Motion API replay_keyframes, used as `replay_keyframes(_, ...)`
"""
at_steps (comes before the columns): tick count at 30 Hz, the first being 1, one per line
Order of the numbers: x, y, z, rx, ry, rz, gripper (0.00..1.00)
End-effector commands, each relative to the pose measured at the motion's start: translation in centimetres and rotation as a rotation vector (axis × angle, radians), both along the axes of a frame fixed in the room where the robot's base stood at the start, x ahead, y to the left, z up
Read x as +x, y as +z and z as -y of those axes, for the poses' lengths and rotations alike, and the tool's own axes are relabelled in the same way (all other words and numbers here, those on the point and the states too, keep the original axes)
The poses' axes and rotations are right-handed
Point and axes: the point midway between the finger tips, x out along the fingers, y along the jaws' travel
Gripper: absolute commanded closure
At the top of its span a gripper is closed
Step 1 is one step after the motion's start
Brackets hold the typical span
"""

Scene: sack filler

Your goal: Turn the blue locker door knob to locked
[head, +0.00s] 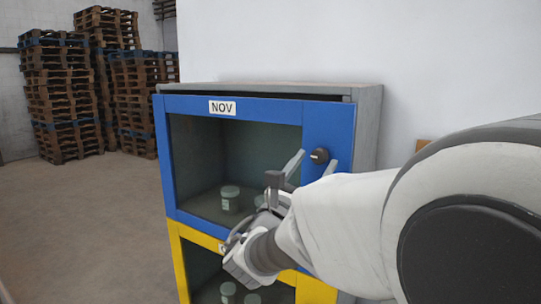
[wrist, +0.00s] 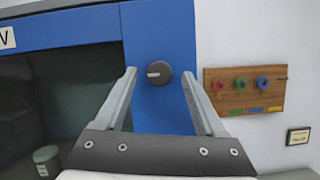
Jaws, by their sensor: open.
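The blue locker door (head: 236,108) is at the top of the cabinet, with a window and a "NOV" label. Its round dark knob (head: 319,156) sits on the blue panel at the right. In the wrist view the knob (wrist: 158,73) shows a light mark at its left, roughly horizontal. My gripper (head: 317,164) is open in front of the blue door. In the wrist view its two fingers (wrist: 163,78) stand apart, one on each side of the knob. I cannot tell how far the fingertips are from the door; no contact with the knob shows.
A yellow door (head: 180,262) is below the blue one. Jars (head: 230,199) stand behind the window. A wooden board with coloured hooks (wrist: 245,90) and a small framed sign (wrist: 298,136) hang on the wall to the right. Pallet stacks (head: 62,95) stand far left; the floor (head: 85,220) there is clear.

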Motion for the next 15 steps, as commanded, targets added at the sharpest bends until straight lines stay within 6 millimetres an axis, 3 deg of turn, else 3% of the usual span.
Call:
replay_keyframes(13, 0.97, 0.49, 0.73, 0.0, 0.001, 0.0, 0.28)
replay_keyframes(15, 0.96, 0.48, 0.73, 0.0, 0.001, 0.0, 0.39)
